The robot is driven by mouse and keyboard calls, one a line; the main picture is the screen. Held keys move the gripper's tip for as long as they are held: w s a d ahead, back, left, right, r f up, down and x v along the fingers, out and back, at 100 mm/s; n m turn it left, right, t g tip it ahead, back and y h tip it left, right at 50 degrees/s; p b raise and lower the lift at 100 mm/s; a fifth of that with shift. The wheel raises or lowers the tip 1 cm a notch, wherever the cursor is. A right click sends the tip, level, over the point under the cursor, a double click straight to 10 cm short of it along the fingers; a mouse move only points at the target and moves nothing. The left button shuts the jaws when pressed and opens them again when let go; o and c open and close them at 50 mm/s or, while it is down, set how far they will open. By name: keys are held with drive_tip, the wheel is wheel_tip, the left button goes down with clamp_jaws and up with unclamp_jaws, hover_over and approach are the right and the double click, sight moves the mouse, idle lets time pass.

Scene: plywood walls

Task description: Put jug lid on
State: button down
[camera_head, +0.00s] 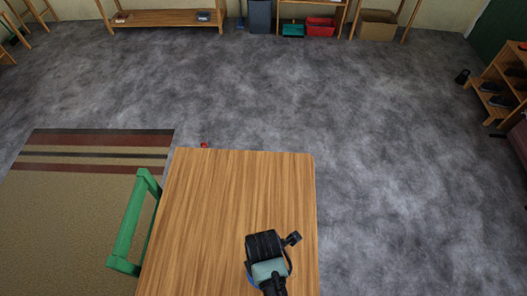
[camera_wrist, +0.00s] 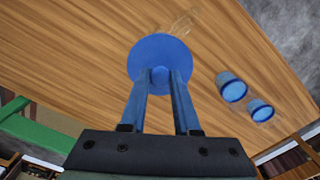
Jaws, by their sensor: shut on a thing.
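The jug lid (camera_wrist: 160,50) is a round blue disc with a small knob, seen in the wrist view. My gripper (camera_wrist: 160,76) is shut on the knob, with one finger on each side. The disc lies beyond the fingertips, over the wooden table. A faint clear outline (camera_wrist: 185,20), possibly the clear jug, shows just past the lid's upper right edge; its shape is hard to make out.
Two blue cups (camera_wrist: 232,88) (camera_wrist: 261,110) stand on the table (camera_head: 230,190), right of the lid in the wrist view. A green chair (camera_head: 128,225) is at the table's left side. The table's far part is clear. A small red object (camera_head: 204,145) is just beyond its far edge.

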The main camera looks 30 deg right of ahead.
drive_tip(key=shift+f, duration=0.15)
drive_tip(key=c, duration=0.6)
unclamp_jaws()
drive_tip(key=shift+o, duration=0.2)
wheel_tip(320, 180, up, 13)
drive_tip(key=b, duration=0.1)
idle(0.3)
